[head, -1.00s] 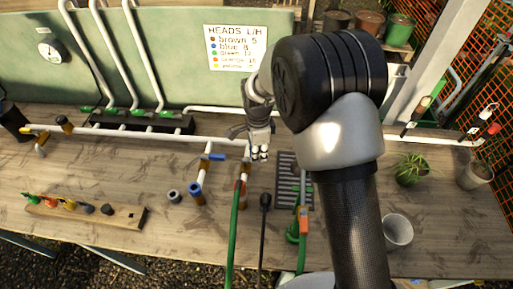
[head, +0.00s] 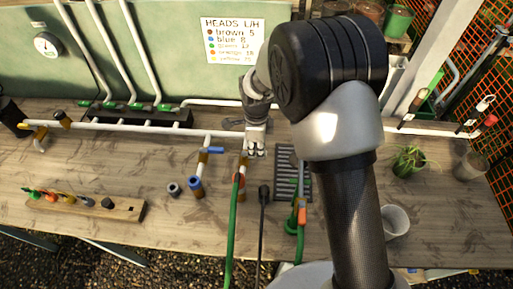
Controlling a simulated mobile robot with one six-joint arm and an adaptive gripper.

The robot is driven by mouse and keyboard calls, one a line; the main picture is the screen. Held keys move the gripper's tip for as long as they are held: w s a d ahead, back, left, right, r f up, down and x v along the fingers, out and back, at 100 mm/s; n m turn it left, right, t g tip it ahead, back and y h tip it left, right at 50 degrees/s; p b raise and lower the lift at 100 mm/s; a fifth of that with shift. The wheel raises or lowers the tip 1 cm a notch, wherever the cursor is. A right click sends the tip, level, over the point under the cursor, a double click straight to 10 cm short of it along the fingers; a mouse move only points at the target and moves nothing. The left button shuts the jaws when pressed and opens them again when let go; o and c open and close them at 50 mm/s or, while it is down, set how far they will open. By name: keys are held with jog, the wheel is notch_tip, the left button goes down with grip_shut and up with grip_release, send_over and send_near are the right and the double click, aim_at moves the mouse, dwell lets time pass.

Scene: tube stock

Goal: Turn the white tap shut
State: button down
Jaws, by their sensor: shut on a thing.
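My gripper (head: 255,150) is at the top of the right-hand branch pipe (head: 242,167), which comes toward me from the long white pipe. It is shut on the white tap, whose lever is mostly hidden by the fingers, so its exact angle cannot be told. A green hose (head: 233,222) runs toward me from the lower end of this branch. Just to the left, a blue tap (head: 214,149) sits on the neighbouring branch, its lever pointing right across the pipe.
A dark slotted grate (head: 288,178) and a black upright rod (head: 263,215) stand close to the right and front. A grey ring (head: 174,189) and a wooden rack (head: 130,209) are on the left. A sign (head: 232,40) hangs behind.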

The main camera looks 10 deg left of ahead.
jog(key=c, duration=1.6)
grip_release()
jog(key=shift+o, duration=0.2)
jog(key=shift+r, duration=0.1)
notch_tip(320, 180, up, 12)
